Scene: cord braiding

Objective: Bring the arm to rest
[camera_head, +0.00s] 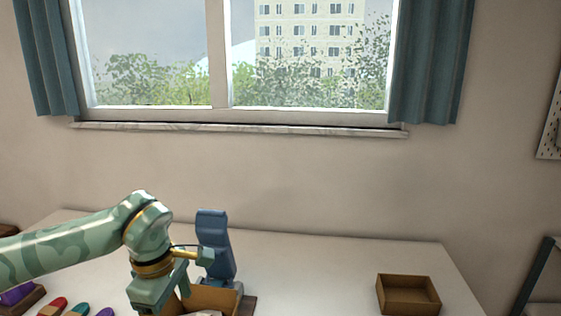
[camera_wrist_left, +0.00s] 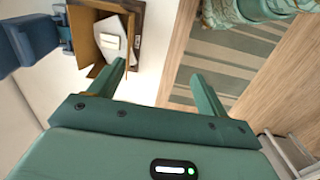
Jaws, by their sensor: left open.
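My left arm (camera_head: 75,243) comes in from the left and bends down at the wrist, over the front of the table. The fingers of my left gripper (camera_wrist_left: 163,70) are spread apart with nothing between them in the left wrist view; in the head view its tips are out of sight. An open cardboard box (camera_head: 222,297) is beside the gripper, partly hidden by it. The box also shows in the left wrist view (camera_wrist_left: 83,40), past one fingertip, with a whitish item (camera_wrist_left: 112,40) inside. My right gripper is in neither view.
A blue upright device (camera_head: 215,245) stands behind the box. An empty brown tray (camera_head: 409,308) is at the right. Several coloured pieces (camera_head: 78,309) lie at the front left. The white table (camera_head: 310,270) is clear between box and tray; a window is behind.

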